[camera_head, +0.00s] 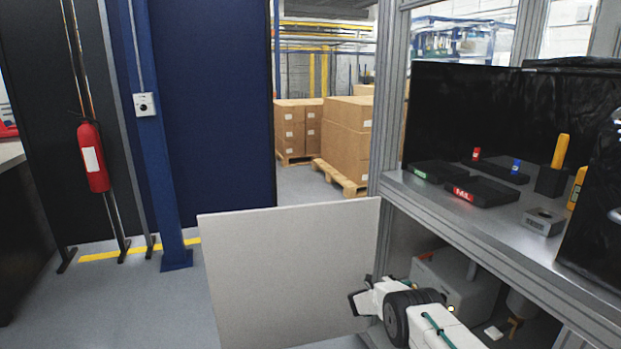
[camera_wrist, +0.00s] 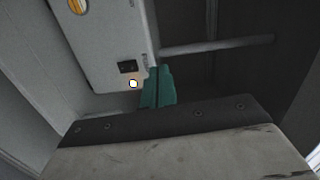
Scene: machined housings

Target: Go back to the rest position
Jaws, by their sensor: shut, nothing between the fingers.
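My gripper (camera_head: 358,301) is small and dark at the left end of my white arm, low in the head view. It is shut and empty. It is in front of the lower right part of a pale grey panel (camera_head: 285,265), beside the lower opening of a metal-framed workbench (camera_head: 480,222). My arm comes in from the bottom right, below the bench top. The wrist view shows a close pale box (camera_wrist: 112,40) with a lit spot, a teal part (camera_wrist: 157,88) and a dark bar with screws (camera_wrist: 170,120). What these belong to is unclear.
On the bench top stand black trays (camera_head: 487,190), a grey block (camera_head: 542,221) and a yellow-handled item (camera_head: 559,152). A grey box (camera_head: 448,281) sits below, close to my arm. A blue post (camera_head: 160,150) stands left. The floor (camera_head: 130,305) at the left is clear.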

